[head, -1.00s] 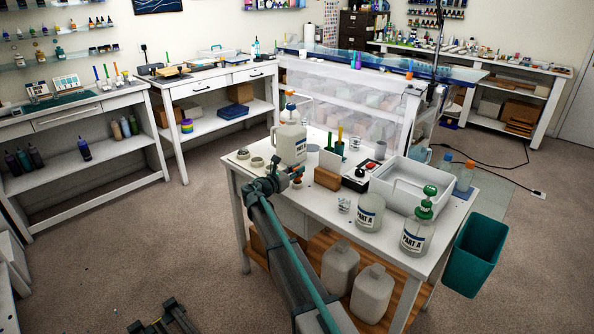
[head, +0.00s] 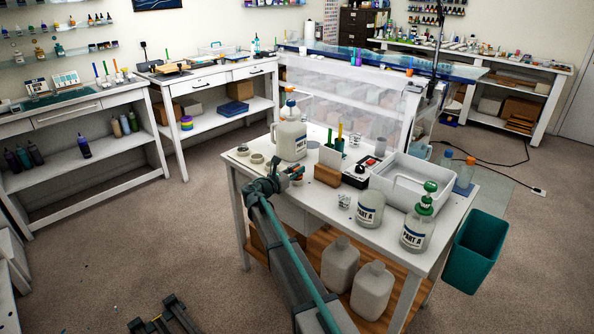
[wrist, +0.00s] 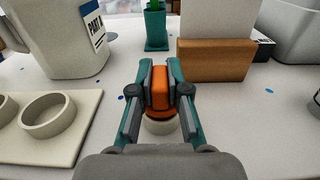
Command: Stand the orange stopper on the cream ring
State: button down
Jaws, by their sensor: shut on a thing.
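My gripper (wrist: 160,88) is shut on the orange stopper (wrist: 160,94), its fingers on either side of it in the wrist view. A pale round piece (wrist: 160,126) shows directly below the orange part; I cannot tell whether it is part of the stopper or a separate thing under it. A cream ring (wrist: 48,114) sits on a flat cream plate at the left, apart from the stopper. A second ring (wrist: 6,108) is cut off at the left edge. In the head view, my gripper (head: 293,174) is at the table's near left side, with the rings (head: 257,158) behind and left.
A large PART A jug (wrist: 66,40) stands behind the plate. A brown block (wrist: 216,60) holding a white piece and a teal cup (wrist: 156,30) stand behind my gripper. White table surface (wrist: 255,125) is clear to the right.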

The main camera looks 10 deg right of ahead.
jog(key=shift+f, duration=0.5)
dwell(0.4)
jog(key=c, duration=1.1)
grip_release()
jog(key=v, duration=1.2)
notch_tip(320, 180, up, 5)
jog(key=p, duration=0.3)
